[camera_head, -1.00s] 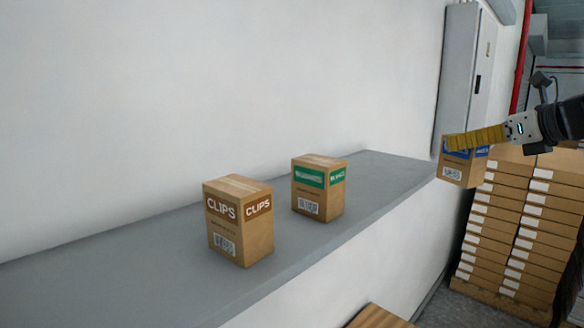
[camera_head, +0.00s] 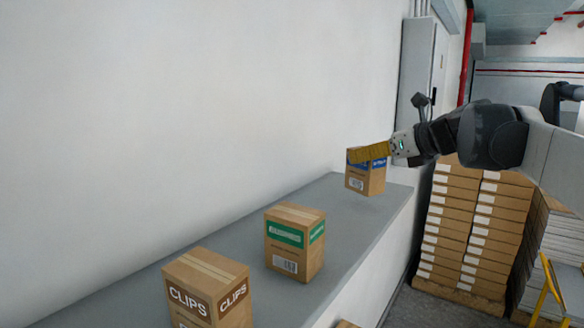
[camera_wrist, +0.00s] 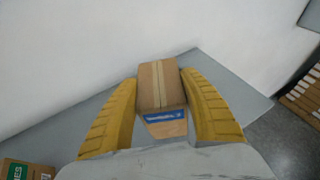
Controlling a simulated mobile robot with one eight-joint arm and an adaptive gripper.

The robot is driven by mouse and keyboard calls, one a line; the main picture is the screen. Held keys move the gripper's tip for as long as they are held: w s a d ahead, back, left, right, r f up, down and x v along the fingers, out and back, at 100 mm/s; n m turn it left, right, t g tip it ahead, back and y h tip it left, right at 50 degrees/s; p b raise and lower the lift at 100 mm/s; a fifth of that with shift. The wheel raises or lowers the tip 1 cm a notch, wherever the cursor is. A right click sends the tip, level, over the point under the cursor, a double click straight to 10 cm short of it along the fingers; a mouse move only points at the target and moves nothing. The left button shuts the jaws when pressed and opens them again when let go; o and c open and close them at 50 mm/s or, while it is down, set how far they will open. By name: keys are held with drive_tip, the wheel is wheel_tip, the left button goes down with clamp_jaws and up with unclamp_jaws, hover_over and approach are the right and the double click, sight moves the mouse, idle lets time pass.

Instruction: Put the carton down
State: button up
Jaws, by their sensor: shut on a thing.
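A brown carton with a blue label (camera_head: 365,181) is at the far end of the grey shelf (camera_head: 345,225). It looks upright, on or just above the shelf top; I cannot tell whether it touches. My gripper (camera_head: 368,153) has its yellow fingers on the carton's upper part. In the wrist view, the fingers of my gripper (camera_wrist: 163,112) lie along both sides of the carton (camera_wrist: 161,86), shut on it. The carton's taped top and part of its blue label show there.
A green-labelled carton (camera_head: 293,243) and a brown-labelled CLIPS carton (camera_head: 207,290) stand nearer on the shelf. The wall (camera_head: 200,110) runs behind. Stacked boxes (camera_head: 462,228) stand on the floor right of the shelf. The shelf between the blue and green cartons is clear.

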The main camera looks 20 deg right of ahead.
sight(366, 171)
wheel_tip(366, 171, down, 4)
drive_tip(key=shift+w+a+f+p, duration=0.1)
drive_tip(key=shift+w+p, duration=0.05)
drive_tip(key=shift+p, duration=0.3)
drive_tip(key=o, duration=1.4)
drive_tip(key=shift+f, duration=0.1)
drive_tip(key=shift+c, duration=0.2)
drive_tip(key=shift+s+r, duration=0.2)
drive_tip(key=shift+r, duration=0.05)
drive_tip(key=b+v, duration=0.2)
drive_tip(key=v, duration=1)
drive_tip(key=shift+w, duration=0.15)
